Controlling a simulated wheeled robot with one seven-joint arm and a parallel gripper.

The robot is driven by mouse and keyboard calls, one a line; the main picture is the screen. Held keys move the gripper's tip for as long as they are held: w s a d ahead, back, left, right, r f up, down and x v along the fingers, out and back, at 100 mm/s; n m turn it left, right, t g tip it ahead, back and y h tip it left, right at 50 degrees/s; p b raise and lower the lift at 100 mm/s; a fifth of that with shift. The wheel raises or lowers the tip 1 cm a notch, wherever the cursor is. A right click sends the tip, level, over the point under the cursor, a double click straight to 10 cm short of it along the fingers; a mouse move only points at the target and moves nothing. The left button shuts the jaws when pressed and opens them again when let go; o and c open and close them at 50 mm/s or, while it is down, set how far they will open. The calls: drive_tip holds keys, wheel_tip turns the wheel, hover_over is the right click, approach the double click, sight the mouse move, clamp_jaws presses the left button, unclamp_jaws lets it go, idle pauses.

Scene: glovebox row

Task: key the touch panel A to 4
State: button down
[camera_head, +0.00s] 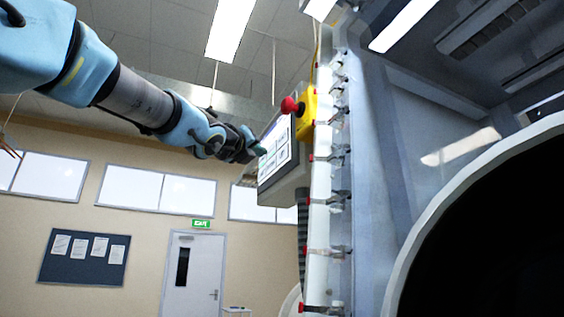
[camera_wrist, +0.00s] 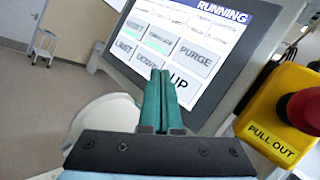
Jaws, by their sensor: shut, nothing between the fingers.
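The touch panel (camera_head: 279,146) is a grey box with a lit white screen, mounted on the side of the glovebox row in the head view. Some smaller text is unreadable. My gripper (camera_wrist: 160,74) is shut and empty, its green fingers side by side. The fingertips overlap the screen's lower edge between "DOWN" and "UP". I cannot tell whether they touch it. In the head view my gripper (camera_head: 257,148) is close to the screen's left side.
A yellow box (camera_wrist: 275,118) with a red button (camera_wrist: 304,110), marked "PULL OUT", sits right beside the panel. A white rail (camera_head: 320,200) with red-tipped fittings runs down the glovebox front. A large dark round opening (camera_head: 500,230) is at right. A stool (camera_wrist: 45,46) stands farther off.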

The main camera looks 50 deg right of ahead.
sight(279, 156)
drive_tip(key=shift+s+d+b, duration=0.25)
drive_tip(key=shift+d, duration=0.4)
drive_tip(key=shift+s+d+b, duration=0.2)
drive_tip(key=shift+s+d, duration=0.05)
drive_tip(key=shift+d, duration=0.35)
idle(1.2)
drive_tip(key=shift+s+d, duration=0.15)
drive_tip(key=shift+d, duration=0.2)
drive_tip(key=shift+s+d+b, duration=0.15)
drive_tip(key=shift+d+b, duration=0.25)
idle(0.5)
drive_tip(key=shift+a, duration=0.15)
drive_tip(key=shift+w+a+p, duration=0.3)
drive_tip(key=shift+a, duration=0.35)
